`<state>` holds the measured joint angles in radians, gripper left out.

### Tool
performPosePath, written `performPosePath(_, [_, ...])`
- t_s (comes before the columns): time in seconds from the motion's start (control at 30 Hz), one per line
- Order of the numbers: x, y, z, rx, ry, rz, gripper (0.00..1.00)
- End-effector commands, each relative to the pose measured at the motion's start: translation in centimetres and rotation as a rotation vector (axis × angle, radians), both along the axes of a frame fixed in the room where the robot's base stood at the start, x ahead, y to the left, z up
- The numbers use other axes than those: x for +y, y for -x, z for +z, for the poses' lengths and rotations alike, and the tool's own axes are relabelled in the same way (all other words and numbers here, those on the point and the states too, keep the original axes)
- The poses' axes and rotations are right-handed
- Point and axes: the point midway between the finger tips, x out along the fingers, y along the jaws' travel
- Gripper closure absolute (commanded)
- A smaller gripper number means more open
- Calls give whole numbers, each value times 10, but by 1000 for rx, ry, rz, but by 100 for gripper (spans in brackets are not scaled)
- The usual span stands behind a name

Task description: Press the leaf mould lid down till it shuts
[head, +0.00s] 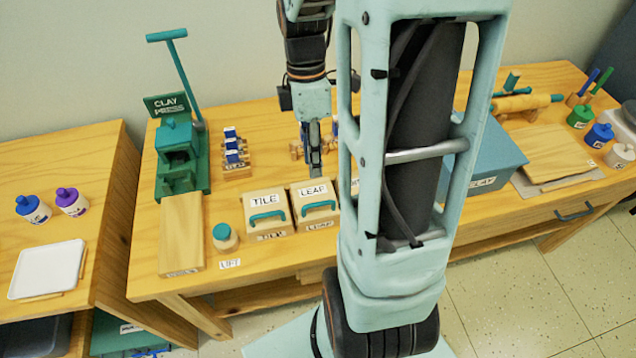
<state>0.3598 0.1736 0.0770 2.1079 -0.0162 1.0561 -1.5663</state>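The leaf mould (319,219) is a small wooden box on the workbench. Its pale lid (304,198) carries a LEAF label and a teal handle at the front. The lid looks nearly level; I cannot tell whether a small gap is left under it. My gripper (315,171) points down at the back edge of the lid, its narrow fingers together with nothing visible between them. I cannot tell whether the fingertips touch the lid or hover over or behind it. My arm hides the area to the mould's right.
A similar TILE mould (266,222) stands close on the left. A lidded jar (225,238), a wooden board (182,235) and the green clay press (180,160) are farther left. A blue-grey clay box (485,160) is to the right. Small stamps (235,158) stand behind the TILE mould.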

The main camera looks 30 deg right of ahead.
Motion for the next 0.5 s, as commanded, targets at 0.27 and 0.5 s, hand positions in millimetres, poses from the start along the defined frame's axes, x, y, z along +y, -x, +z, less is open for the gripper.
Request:
performPosePath(0.27, [3,9,-38,8,-3,3,74])
performPosePath(0.5, [5,17,-81,7,-2,3,74])
